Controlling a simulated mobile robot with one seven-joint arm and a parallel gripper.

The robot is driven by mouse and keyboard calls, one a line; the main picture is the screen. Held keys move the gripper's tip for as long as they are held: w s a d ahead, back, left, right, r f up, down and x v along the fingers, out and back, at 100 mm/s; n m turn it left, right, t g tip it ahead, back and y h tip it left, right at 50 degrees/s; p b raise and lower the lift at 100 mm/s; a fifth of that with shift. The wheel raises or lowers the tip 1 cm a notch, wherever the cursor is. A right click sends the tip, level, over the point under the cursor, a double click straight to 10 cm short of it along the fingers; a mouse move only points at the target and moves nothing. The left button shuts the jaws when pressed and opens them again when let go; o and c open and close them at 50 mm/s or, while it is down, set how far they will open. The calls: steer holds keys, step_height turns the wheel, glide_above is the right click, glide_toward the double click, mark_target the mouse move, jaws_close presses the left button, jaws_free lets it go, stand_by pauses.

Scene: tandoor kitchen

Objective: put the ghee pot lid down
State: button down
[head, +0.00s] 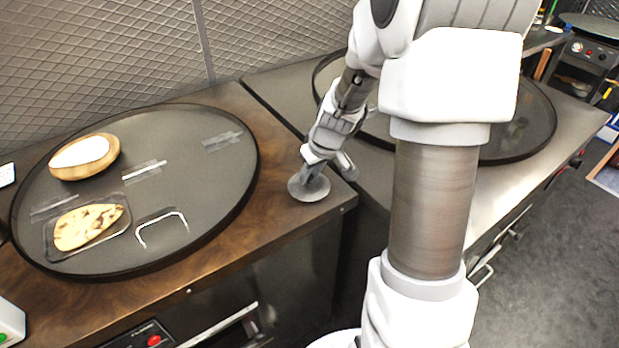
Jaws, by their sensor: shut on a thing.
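The ghee pot lid (308,189) is a small round grey disc at the front right corner of the wooden counter. My gripper (325,163) is above it and shut on it, with the fingers coming down to its top. The lid lies roughly flat, at or just above the counter surface; I cannot tell whether it touches the wood. The fingertips partly cover the lid's top. No ghee pot can be made out in the head view.
A large round black-rimmed tray (225,198) fills the counter's left, holding a wooden bowl (88,157) with white contents and a flatbread (88,227). A second round tray (535,125) is behind my arm. Bare wood (265,215) lies left of the lid; the counter edge is close.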

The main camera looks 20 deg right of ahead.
steer(key=shift+f, duration=1)
steer(key=shift+f, duration=0.1)
steer(key=shift+f+b, duration=0.15)
steer(key=shift+b, duration=0.15)
steer(key=c, duration=0.7)
jaws_free()
steer(key=shift+s+r+p, duration=0.1)
steer(key=shift+r+p, duration=0.25)
steer(key=shift+r, duration=0.25)
steer(key=p+v, duration=0.1)
steer(key=v, duration=1)
steer(key=shift+d+r, duration=0.1)
steer(key=shift+r, duration=0.05)
